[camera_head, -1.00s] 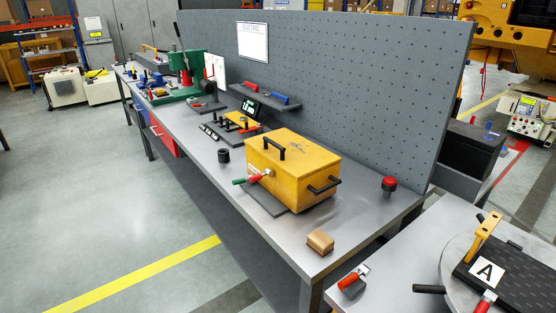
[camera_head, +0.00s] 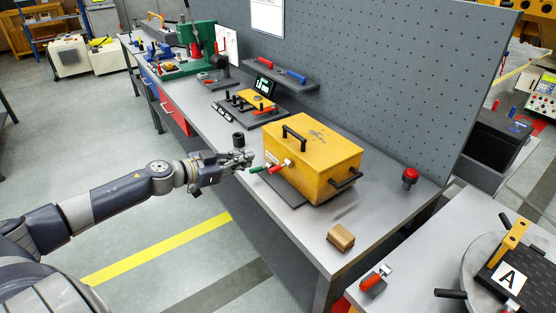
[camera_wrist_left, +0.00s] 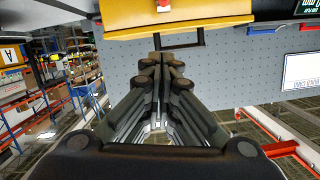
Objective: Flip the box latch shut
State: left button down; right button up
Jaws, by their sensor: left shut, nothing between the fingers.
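The yellow box (camera_head: 325,158) with black handles stands on the grey workbench (camera_head: 215,116), its lid down. Its latch (camera_head: 278,168) is on the left-hand face, with a red lever, a green tip and a pale metal piece. The lever sticks out toward the left. My left gripper (camera_head: 249,158) is just left of the latch's green tip; I cannot tell whether they touch. In the left wrist view, its fingers (camera_wrist_left: 161,62) are closed together and empty. The yellow box (camera_wrist_left: 205,22) crosses the top there, with a bit of red at the upper edge. My right gripper is not in view.
A dark cylinder (camera_head: 238,140) stands just behind my left gripper. A brown block (camera_head: 340,238) and a red button (camera_head: 410,176) are on the bench near the box. A perforated panel (camera_head: 390,80) rises behind. Floor in front of the bench is open.

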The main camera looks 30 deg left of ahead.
pick_arm(q)
jog(key=b, duration=0.2)
send_over(279, 167)
jog(key=s, duration=0.4)
jog(key=shift+f, duration=1.15)
jog(key=f+b, duration=0.1)
jog(key=b, duration=0.1)
jog(key=f+b, duration=0.1)
jog(key=b, duration=0.1)
jog(key=a+f+b, duration=0.1)
jog(key=f, duration=0.1)
jog(key=shift+w+b, duration=0.3)
jog(key=shift+b, duration=0.1)
